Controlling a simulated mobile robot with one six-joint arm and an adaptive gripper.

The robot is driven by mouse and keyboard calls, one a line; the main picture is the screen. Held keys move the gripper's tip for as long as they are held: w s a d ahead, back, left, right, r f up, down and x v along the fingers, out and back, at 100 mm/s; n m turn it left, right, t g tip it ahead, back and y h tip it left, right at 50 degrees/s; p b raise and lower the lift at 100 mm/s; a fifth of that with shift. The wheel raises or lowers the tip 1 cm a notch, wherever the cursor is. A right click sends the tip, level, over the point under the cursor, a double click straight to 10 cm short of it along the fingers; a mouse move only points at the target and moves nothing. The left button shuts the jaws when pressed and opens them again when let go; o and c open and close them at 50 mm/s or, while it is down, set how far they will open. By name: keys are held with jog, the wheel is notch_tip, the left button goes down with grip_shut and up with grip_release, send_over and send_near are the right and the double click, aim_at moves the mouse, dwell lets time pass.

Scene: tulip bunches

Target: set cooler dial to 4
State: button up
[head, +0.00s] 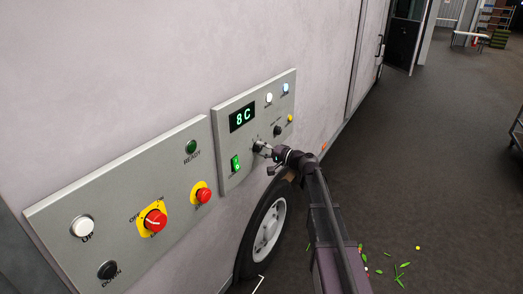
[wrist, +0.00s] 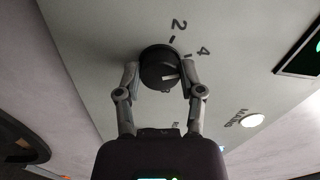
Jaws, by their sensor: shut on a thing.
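The cooler dial (wrist: 156,64) is a round black knob on a grey panel. In the wrist view its pale pointer mark faces right, below the printed 4 (wrist: 202,49) and its tick. A printed 2 (wrist: 178,25) stands above it. My gripper (wrist: 161,80) has one finger on each side of the dial and is shut on it. In the head view my gripper (head: 269,153) reaches the dial (head: 257,147) from the right and partly hides it. The display (head: 242,117) above the dial reads 8 C in green.
A lit green switch (head: 235,163) sits left of the dial, and a small black knob (head: 278,130) to its right. A left panel carries a red rotary switch (head: 155,220), a red button (head: 203,195) and other buttons. A wheel (head: 266,232) is below. Cuttings (head: 400,270) litter the floor.

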jog(key=shift+n, duration=0.4)
jog(key=o, duration=1.2)
jog(key=shift+c, duration=0.2)
jog(key=v, duration=1.2)
jog(key=shift+a, duration=0.1)
